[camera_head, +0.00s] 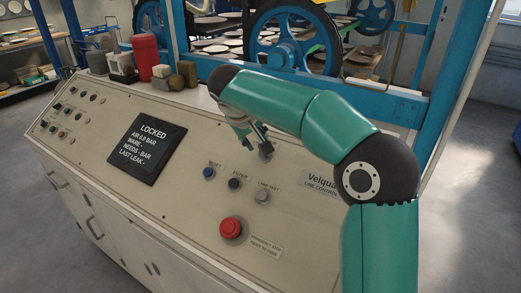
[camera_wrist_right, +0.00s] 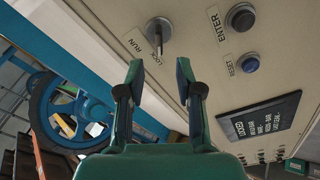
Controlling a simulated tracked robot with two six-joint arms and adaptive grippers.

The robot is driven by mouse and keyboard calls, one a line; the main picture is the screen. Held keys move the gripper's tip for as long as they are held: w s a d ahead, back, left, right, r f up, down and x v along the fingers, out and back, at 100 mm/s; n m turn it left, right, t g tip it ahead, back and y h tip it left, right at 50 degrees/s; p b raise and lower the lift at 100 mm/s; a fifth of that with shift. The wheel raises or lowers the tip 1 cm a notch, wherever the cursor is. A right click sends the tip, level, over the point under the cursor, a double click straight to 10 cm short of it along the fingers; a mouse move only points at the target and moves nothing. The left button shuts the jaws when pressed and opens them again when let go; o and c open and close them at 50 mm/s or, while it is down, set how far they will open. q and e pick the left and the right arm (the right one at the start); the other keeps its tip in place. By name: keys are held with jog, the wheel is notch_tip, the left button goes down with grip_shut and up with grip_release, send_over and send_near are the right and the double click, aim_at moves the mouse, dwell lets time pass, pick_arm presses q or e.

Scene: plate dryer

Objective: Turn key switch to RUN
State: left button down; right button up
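The key switch (camera_wrist_right: 158,30) is on the sloped console, a round metal lock with a key in it, between the labels RUN and LOCK in the right wrist view. The key's thin edge lies towards the LOCK side. In the head view the switch (camera_head: 266,152) is partly hidden by my right gripper (camera_head: 254,148). In the wrist view my right gripper (camera_wrist_right: 159,72) is open, its two fingers apart and nothing between them, with the switch just beyond the fingertips. My left gripper is not in view.
The screen (camera_head: 147,150) reads LOCKED. Near the switch are a blue RESET button (camera_head: 209,174), a black ENTER button (camera_head: 234,184), a grey lamp test button (camera_head: 262,197) and a red emergency stop (camera_head: 231,228). A red flask (camera_head: 146,57) and small boxes stand on the console's back ledge.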

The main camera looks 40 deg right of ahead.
jog(key=x, duration=0.7)
jog(key=shift+d+f+p, duration=0.1)
jog(key=shift+f+p, duration=0.1)
jog(key=shift+p, duration=0.1)
grip_shut()
